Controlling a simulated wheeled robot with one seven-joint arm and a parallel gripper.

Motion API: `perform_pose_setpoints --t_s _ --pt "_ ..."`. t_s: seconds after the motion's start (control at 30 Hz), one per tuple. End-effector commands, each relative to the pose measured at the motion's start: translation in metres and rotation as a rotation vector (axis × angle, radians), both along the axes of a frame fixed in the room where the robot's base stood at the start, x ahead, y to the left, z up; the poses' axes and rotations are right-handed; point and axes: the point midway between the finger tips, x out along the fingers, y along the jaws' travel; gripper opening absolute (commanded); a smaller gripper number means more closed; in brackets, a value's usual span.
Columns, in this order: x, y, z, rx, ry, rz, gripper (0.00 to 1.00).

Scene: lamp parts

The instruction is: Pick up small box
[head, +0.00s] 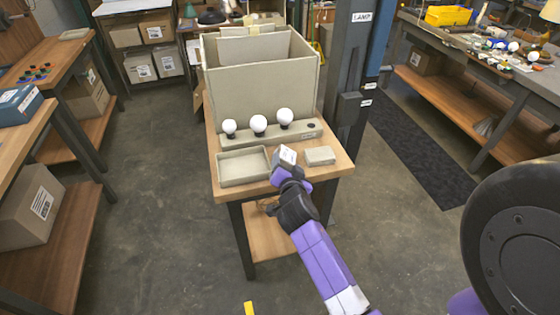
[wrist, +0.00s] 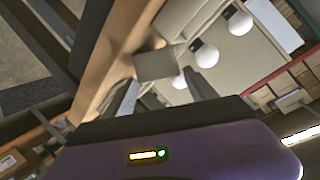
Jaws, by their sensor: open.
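A small grey-beige box (head: 320,156) lies on the front right of the small wooden table (head: 341,168). My gripper (head: 285,157) is over the table's front edge, just left of that box in the head view. In the wrist view the gripper (wrist: 163,92) has its two fingers apart, with nothing visibly held. A small grey-brown block (wrist: 155,64), which looks like the same box, shows just beyond the fingertips. I cannot tell the exact gap between the fingers and the box.
A shallow beige tray (head: 243,181) lies left of my gripper. Behind stands a strip holding three white bulbs (head: 259,123), then a large open grey box (head: 262,88). A dark post (head: 351,90) rises at the table's right. Floor in front is mostly clear.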

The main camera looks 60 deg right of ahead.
Motion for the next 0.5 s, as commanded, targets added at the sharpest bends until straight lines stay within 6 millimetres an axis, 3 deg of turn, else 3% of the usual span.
perform_pose_setpoints --t_s 0.5 --pt "0.024 -0.045 -0.017 0.0 0.001 0.002 0.65"
